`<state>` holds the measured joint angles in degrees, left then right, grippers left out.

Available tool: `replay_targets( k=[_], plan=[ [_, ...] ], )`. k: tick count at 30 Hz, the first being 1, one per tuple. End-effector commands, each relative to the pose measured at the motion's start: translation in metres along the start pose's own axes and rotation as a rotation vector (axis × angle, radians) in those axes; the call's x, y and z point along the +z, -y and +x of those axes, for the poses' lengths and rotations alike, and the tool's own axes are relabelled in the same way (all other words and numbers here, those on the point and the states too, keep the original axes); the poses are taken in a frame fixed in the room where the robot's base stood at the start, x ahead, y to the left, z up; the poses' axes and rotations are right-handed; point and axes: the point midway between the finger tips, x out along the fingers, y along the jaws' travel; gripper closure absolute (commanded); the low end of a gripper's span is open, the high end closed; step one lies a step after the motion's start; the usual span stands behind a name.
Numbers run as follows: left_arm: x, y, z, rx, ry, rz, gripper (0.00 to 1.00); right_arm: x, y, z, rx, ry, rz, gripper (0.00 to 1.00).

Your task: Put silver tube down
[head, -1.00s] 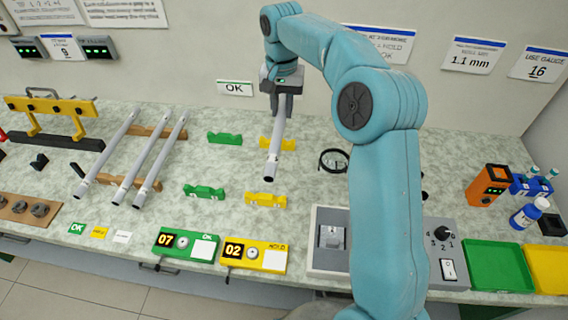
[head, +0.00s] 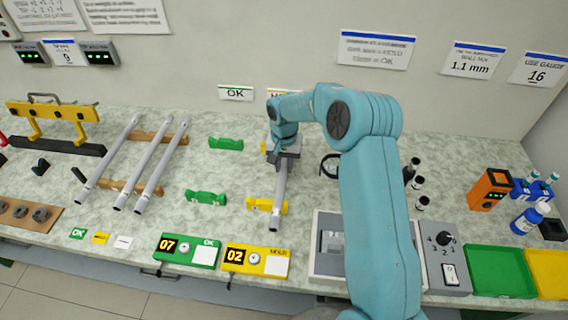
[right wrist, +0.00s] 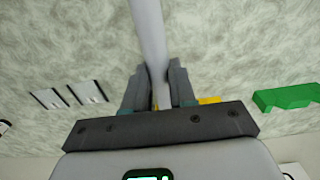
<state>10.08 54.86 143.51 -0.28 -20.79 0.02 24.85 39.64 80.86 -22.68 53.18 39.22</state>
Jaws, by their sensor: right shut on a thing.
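The silver tube (head: 279,190) is in my right gripper (head: 283,157), which is shut on it near its far part; the jaws also show around it in the right wrist view (right wrist: 157,88). The tube (right wrist: 148,30) points toward the front of the bench. Its near part crosses over the front yellow holder (head: 257,204), right of that holder's middle. I cannot tell whether it touches the holder. The rear yellow holder (head: 264,147) is mostly hidden by my gripper. My left gripper is not in view.
Two green holders (head: 226,143) (head: 206,197) stand to the left. Several silver tubes (head: 151,170) lie on a wooden rack farther left. A green box (head: 190,248) and a yellow box (head: 256,260) sit at the front edge. A grey device (head: 328,270) stands at right.

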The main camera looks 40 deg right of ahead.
Motion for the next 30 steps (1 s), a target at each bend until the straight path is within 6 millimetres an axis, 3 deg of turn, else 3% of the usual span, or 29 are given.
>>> replay_targets(
  k=[12, 13, 15, 23, 27, 30],
  plan=[
    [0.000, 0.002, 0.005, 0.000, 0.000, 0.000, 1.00, 0.000, 0.000, 0.008, 0.000, -0.001, 0.000, 1.00],
    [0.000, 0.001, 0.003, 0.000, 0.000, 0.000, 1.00, 0.000, 0.000, 0.006, 0.000, -0.001, 0.000, 0.65],
    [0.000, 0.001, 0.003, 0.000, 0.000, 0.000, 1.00, 0.000, 0.000, 0.005, 0.000, -0.001, 0.000, 0.49],
    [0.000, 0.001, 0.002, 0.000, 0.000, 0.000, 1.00, 0.000, 0.000, 0.004, 0.000, -0.001, 0.000, 0.49],
    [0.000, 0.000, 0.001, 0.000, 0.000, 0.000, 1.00, -0.001, 0.001, -0.006, -0.002, -0.004, 0.000, 0.49],
    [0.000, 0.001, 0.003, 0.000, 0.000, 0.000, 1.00, -0.001, 0.001, -0.025, -0.003, -0.006, 0.000, 0.49]
  ],
)
